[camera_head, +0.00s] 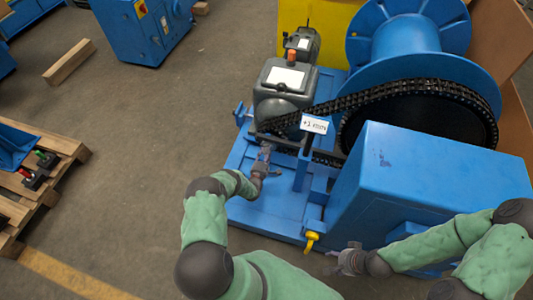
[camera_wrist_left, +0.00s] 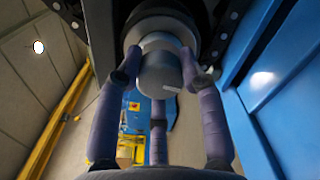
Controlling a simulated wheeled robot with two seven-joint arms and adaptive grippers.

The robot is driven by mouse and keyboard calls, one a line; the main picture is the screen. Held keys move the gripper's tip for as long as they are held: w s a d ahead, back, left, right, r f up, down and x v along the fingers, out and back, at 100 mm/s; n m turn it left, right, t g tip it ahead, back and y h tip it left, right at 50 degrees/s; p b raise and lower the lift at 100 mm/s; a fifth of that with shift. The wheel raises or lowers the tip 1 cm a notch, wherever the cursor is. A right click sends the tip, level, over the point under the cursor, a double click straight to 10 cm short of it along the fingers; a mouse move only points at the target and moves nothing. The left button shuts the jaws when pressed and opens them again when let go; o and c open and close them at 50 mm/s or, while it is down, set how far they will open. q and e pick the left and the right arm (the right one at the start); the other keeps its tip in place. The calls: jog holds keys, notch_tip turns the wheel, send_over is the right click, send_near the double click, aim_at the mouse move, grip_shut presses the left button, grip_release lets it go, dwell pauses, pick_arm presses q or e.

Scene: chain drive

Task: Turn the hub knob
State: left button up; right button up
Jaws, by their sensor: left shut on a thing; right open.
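The hub knob (camera_wrist_left: 158,75) is a grey stepped cylinder in the left wrist view, with a small pale mark on its edge. My left gripper (camera_wrist_left: 165,84) has its purple-grey fingers around the knob and is shut on it. In the head view, my left gripper (camera_head: 264,160) is at the chain drive below the grey gearbox (camera_head: 285,85); the knob is too small and covered to make out there. The black chain (camera_head: 400,90) runs from the gearbox side around the large wheel. My right gripper (camera_head: 347,261) is open and empty, low in front of the blue housing.
The blue housing (camera_head: 430,180) stands right of my left gripper. A small white sign (camera_head: 314,123) stands beside the chain. A yellow handle (camera_head: 311,241) is left of my right gripper. A wooden pallet (camera_head: 60,150) lies at left; the floor between is clear.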

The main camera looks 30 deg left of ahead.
pick_arm(q)
jog(key=shift+s+a+f+m, duration=0.1)
jog(key=shift+s+f+m, duration=0.3)
jog(key=shift+m, duration=0.3)
jog(key=o, duration=1.1)
jog(key=shift+a, duration=0.1)
jog(key=shift+o, duration=0.2)
jog(key=shift+w+a+r, duration=0.1)
jog(key=v, duration=1.2)
jog(key=shift+r, duration=0.1)
